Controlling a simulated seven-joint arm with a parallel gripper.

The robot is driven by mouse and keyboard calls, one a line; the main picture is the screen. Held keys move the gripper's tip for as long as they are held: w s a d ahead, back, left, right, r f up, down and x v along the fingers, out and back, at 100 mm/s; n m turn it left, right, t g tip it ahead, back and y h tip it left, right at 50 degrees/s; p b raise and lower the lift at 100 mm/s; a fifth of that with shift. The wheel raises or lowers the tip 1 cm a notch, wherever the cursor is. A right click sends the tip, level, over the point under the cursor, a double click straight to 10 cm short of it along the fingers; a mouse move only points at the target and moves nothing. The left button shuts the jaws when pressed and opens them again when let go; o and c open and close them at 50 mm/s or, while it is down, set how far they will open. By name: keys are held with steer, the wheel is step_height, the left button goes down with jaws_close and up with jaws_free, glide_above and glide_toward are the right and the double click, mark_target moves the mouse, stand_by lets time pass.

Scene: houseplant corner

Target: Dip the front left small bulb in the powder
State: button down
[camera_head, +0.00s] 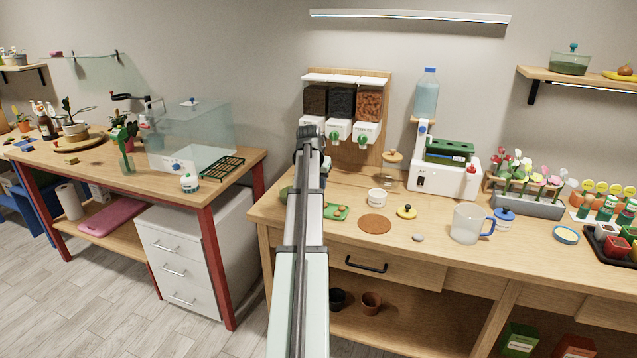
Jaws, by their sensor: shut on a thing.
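My gripper (325,168) is mostly hidden behind my own arm; only a dark sliver shows at the arm's right side, over the back of the right-hand bench. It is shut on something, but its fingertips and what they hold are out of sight. A green tray (331,216) with small orange-brown bulbs (341,208) lies beside my arm. Its left part, with the front left place, is hidden. A small white open pot (377,199) stands right of the tray; it may hold the powder, but I cannot see its contents clearly. A yellow lid (407,212) with a dark knob lies beside it.
Behind are a lidded glass jar (391,172), wall dispensers (341,104) and a white machine (446,176).

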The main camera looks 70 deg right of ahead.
steer(key=shift+s+d, duration=0.15)
steer(key=shift+s, duration=0.25)
steer(key=s+d+m, duration=0.1)
steer(key=s+d, duration=0.4)
steer(key=s, duration=0.4)
steer(key=m+g+y, duration=0.1)
steer(key=m+g, duration=0.2)
steer(key=m, duration=0.5)
glide_above(379, 195)
steer(key=w+a, duration=0.1)
steer(key=shift+f, duration=2.9)
steer(key=shift+f, duration=0.55)
steer(key=shift+r, duration=0.1)
step_height(379, 195, up, 7)
